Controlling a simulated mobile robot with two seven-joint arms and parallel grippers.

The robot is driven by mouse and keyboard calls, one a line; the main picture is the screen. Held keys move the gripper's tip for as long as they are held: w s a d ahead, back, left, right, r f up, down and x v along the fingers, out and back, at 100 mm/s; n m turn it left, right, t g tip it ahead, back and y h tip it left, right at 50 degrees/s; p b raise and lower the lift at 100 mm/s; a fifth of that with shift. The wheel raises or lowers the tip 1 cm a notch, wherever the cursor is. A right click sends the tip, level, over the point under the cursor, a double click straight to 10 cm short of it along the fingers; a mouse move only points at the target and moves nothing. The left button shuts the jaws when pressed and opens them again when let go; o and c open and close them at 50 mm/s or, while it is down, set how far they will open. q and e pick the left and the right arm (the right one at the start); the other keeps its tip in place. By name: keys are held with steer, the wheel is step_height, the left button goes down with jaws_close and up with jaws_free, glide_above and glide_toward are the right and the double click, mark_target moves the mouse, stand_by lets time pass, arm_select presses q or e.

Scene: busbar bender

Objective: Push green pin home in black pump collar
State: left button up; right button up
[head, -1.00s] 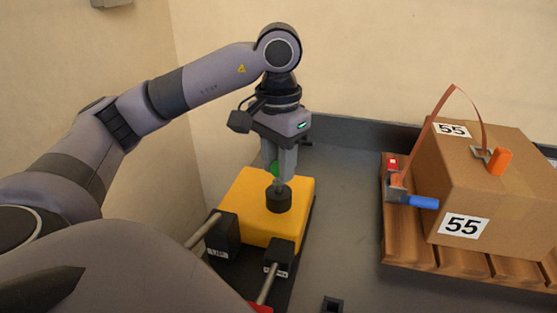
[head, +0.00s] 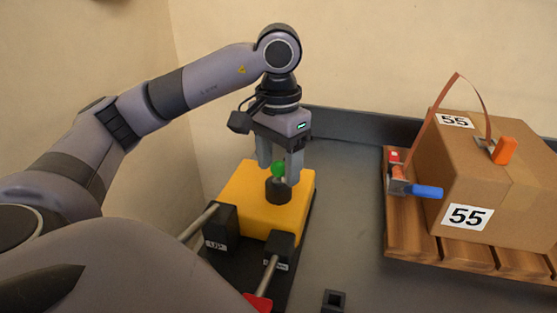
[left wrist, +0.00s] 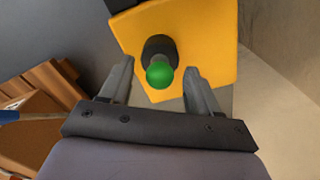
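The green pin (head: 279,170) shows its round green head above the black pump collar (head: 278,191), with a short length of shank visible between them in the head view. The collar stands on top of the yellow pump block (head: 243,205). My left gripper (head: 279,174) is open, its two fingers apart on either side of the pin. In the left wrist view the green head (left wrist: 159,73) lies between the spread fingers of the left gripper (left wrist: 159,72), touching neither, and covers part of the collar (left wrist: 160,47). My right gripper is not in view.
Two black blocks with metal rods, the left one (head: 220,229) and the right one (head: 279,250), stand before the yellow block. A red grip (head: 257,303) is near the bottom edge. A cardboard box (head: 508,190) with a strap sits on a wooden pallet (head: 405,243) at right. Grey surface lies between.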

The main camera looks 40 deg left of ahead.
mark_target(278, 162)
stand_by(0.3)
arm_select(q)
steer(key=shift+r, duration=0.8)
step_height(278, 162, up, 4)
steer(key=shift+r+p, duration=0.1)
steer(key=shift+p, duration=1.05)
steer(key=shift+r+p, duration=0.35)
steer(key=shift+r, duration=0.4)
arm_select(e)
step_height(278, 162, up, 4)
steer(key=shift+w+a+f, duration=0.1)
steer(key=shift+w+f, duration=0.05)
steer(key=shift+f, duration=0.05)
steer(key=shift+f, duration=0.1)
